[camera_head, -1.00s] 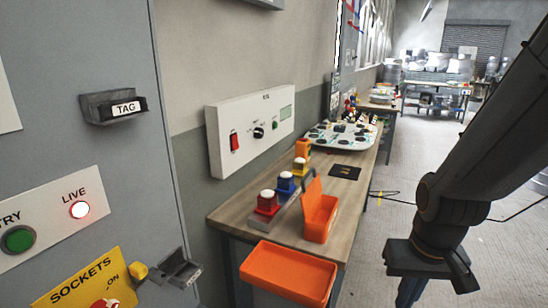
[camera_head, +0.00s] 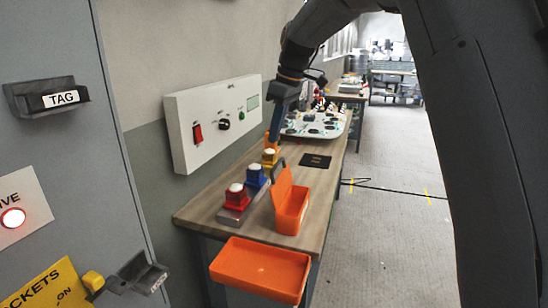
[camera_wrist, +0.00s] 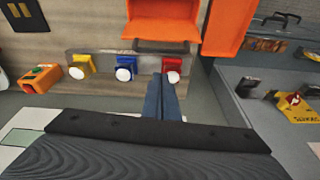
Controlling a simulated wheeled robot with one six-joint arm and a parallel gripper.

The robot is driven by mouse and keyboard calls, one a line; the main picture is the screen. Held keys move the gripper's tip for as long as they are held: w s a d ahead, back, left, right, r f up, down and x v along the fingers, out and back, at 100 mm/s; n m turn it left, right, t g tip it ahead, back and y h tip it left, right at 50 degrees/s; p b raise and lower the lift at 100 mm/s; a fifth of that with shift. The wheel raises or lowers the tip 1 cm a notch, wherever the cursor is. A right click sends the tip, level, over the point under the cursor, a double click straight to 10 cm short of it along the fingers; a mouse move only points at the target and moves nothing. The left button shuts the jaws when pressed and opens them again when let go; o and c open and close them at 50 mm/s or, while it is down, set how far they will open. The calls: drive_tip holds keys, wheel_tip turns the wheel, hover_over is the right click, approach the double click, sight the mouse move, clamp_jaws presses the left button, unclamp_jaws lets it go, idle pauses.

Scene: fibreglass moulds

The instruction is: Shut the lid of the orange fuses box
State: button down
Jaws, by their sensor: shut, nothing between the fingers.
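The orange fuses box (camera_head: 293,212) stands on the wooden bench near its front right edge. Its lid (camera_head: 282,184) is open and stands up on the wall side of the box. My gripper (camera_head: 274,138) is over the bench, behind the box and lid and nearer the wall panel. In the wrist view, the gripper's fingers (camera_wrist: 161,82) are together and empty, and point towards the row of buttons. The box (camera_wrist: 160,10) is at the top of that view, beyond the fingertips and apart from them. It is partly cut off by the frame.
A red button (camera_head: 236,197), a blue button (camera_head: 254,175) and a yellow button (camera_head: 269,158) stand in a row beside the lid. An orange tray (camera_head: 262,268) juts from the bench's near end. A white panel (camera_head: 213,122) is on the wall.

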drive_tip(key=w+a+r+n, duration=0.1)
drive_tip(key=a, duration=0.1)
drive_tip(key=p, duration=0.6)
hover_over(281, 179)
drive_tip(key=w+a, duration=0.2)
drive_tip(key=shift+f, duration=4.3)
drive_tip(key=shift+a, duration=0.1)
drive_tip(key=shift+b, duration=0.35)
